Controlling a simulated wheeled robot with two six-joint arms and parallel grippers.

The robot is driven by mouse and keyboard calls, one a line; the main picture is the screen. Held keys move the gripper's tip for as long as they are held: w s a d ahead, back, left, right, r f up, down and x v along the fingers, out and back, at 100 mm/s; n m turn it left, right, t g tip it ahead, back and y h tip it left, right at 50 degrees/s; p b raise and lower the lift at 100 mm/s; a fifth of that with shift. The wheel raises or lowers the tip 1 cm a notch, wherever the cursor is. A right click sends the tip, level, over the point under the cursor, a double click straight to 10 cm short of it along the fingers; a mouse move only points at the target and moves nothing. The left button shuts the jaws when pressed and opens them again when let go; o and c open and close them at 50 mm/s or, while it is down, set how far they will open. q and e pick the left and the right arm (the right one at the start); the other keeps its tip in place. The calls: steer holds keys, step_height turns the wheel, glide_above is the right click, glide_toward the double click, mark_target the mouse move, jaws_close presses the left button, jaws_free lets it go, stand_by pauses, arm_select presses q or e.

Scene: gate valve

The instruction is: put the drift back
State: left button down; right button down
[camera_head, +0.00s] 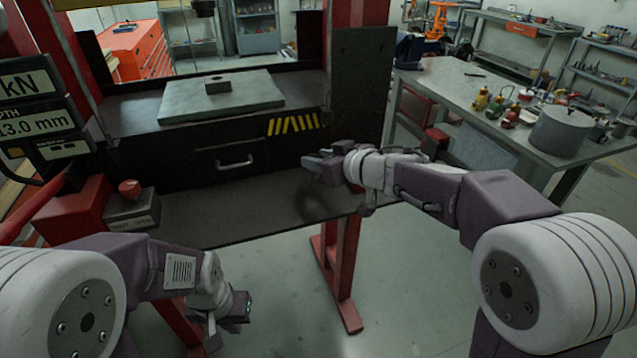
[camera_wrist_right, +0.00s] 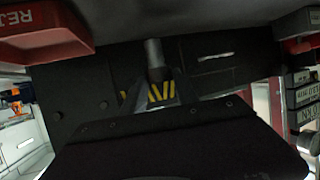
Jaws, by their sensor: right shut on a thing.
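My right gripper (camera_head: 314,166) is over the right part of the black press shelf, in front of the drawer front. In the right wrist view it (camera_wrist_right: 155,92) is shut on a grey cylinder, which I take to be the drift (camera_wrist_right: 154,53). The drift sticks out beyond the fingers. In the head view I cannot make out the drift at the fingers. My left gripper (camera_head: 238,308) hangs low at the left, in front of the shelf and below it. Its fingers are too dark and small to tell whether they are open.
A grey plate (camera_head: 222,97) on the press bed carries a dark block with a hole (camera_head: 217,84). A drawer with a handle (camera_head: 234,163) is below. A grey box (camera_head: 133,208) stands shelf-left. A red tray (camera_wrist_right: 45,40) shows in the wrist view. A workbench (camera_head: 440,78) stands right.

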mark_target(317, 174)
steer(key=shift+w, duration=0.1)
step_height(317, 174, down, 4)
steer(key=b, duration=0.4)
steer(key=shift+f, duration=0.25)
steer(key=shift+r, duration=0.3)
steer(key=shift+f, duration=0.2)
steer(key=c, duration=0.9)
jaws_free()
steer(key=shift+c, duration=0.2)
steer(key=shift+r, duration=0.1)
